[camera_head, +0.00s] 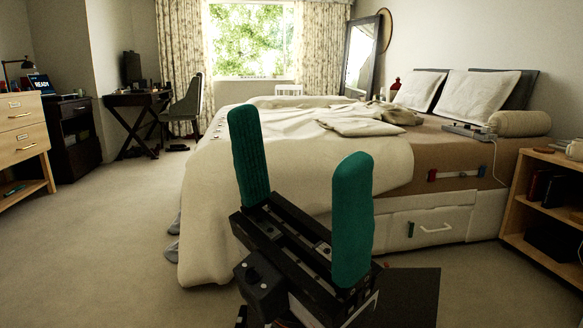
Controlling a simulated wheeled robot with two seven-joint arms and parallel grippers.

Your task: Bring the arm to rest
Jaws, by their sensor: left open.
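My left gripper (301,192) shows large in the lower middle of the head view, with its two green fingers pointing up. The fingers stand wide apart with nothing between them. The gripper is in front of the foot of the bed and hides part of the hanging bedcover. My right gripper does not show in this view.
A bed with a cream cover (285,130) fills the middle. A wooden bookshelf (549,215) stands at the right edge. A drawer cabinet (22,130), a desk (137,100) and a chair (188,103) stand at the left. The carpet (110,235) at the left is clear.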

